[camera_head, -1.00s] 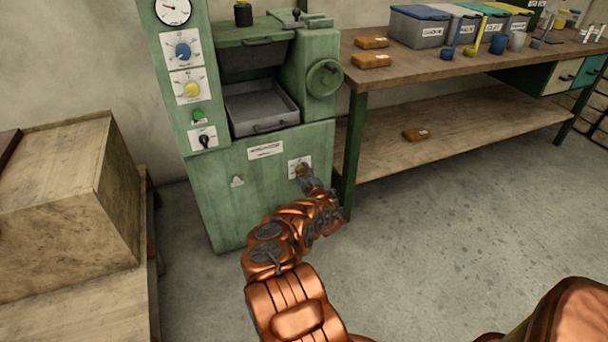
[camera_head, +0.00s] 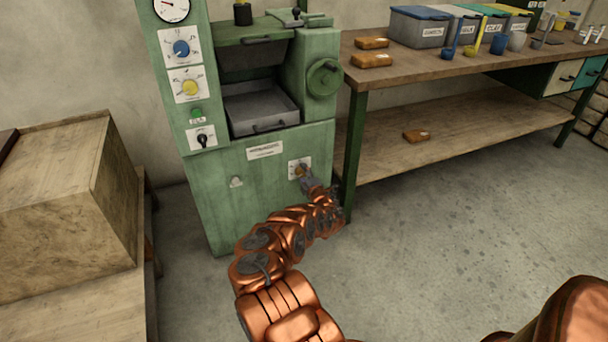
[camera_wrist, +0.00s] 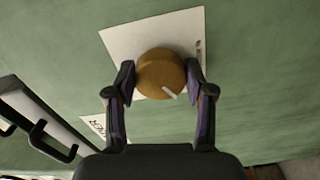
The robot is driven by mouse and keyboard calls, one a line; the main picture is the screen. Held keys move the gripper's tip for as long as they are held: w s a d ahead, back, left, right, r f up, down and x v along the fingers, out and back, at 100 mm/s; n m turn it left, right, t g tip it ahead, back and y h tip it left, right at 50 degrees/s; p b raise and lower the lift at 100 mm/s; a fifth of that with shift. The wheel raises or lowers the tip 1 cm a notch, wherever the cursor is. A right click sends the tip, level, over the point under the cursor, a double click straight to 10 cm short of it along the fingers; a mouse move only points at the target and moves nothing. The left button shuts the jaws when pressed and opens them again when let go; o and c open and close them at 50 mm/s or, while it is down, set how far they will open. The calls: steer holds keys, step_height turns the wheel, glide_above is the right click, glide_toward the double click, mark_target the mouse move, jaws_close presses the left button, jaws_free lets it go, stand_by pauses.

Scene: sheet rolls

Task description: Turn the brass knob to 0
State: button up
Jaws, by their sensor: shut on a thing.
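The brass knob (camera_wrist: 158,72) is a round brown-gold dial on a white label plate (camera_wrist: 125,40) on the green machine front. A pale pointer mark shows on its lower right in the wrist view. My gripper (camera_wrist: 160,80) has one finger on each side of the knob and is shut on it. In the head view the knob (camera_head: 300,171) sits low on the right of the machine, with my gripper (camera_head: 307,182) at it. The scale on the plate is too small or too hidden to read, so I cannot tell the setting.
The green machine (camera_head: 225,200) also carries a blue knob (camera_head: 181,48), a yellow knob (camera_head: 190,88), a black switch (camera_head: 202,140) and a handwheel (camera_head: 323,77). A workbench (camera_head: 400,75) stands close on the right. A wooden crate (camera_head: 60,210) is at the left.

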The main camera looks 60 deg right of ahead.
steer(key=o, duration=1)
steer(key=shift+s+d, duration=0.1)
steer(key=shift+s, duration=0.05)
steer(key=shift+c, duration=0.2)
steer(key=shift+o, duration=1)
steer(key=v, duration=1.1)
steer(key=shift+s+a, duration=0.25)
steer(key=shift+a, duration=0.1)
